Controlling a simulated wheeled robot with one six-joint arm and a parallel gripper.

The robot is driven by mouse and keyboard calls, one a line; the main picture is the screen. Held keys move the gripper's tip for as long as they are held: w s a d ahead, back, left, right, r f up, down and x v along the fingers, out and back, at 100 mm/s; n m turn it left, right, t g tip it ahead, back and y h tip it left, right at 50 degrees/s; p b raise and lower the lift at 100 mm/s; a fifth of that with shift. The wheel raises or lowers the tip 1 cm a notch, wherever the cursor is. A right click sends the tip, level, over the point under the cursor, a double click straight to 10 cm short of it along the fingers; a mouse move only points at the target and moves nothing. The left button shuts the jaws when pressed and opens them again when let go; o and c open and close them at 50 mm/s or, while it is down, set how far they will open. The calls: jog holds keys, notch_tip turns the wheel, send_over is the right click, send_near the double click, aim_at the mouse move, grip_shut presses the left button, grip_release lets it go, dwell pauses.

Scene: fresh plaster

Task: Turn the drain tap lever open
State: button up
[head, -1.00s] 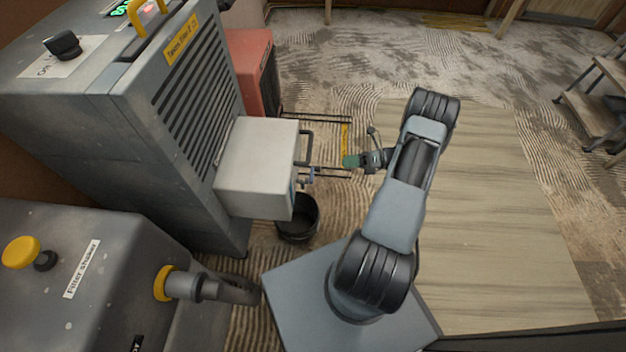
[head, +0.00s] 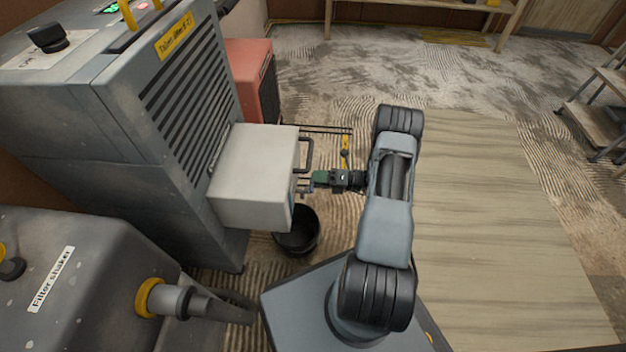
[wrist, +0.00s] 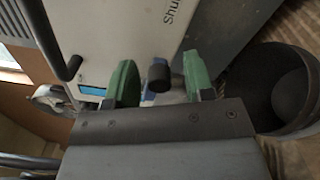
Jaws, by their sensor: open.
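The pale tank box (head: 252,172) sticks out from the side of the grey machine, and its white face (wrist: 125,28) also fills the top of the wrist view. My gripper (head: 316,179) is at the tank's front face. Its green fingers are apart in the wrist view (wrist: 161,84). A dark, rounded lever end (wrist: 159,76) shows between them, with no clear contact on either side. A blue part shows just behind it. The tap body is mostly hidden by my gripper. I cannot tell the lever's angle.
A black bucket (head: 298,236) stands on the floor below the tank; it is at the right in the wrist view (wrist: 284,88). A dark bar handle (head: 308,153) is on the tank face. A red unit (head: 252,80) stands behind.

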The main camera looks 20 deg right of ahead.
jog(key=shift+x, duration=0.9)
jog(key=shift+c, duration=0.2)
jog(key=c, duration=0.7)
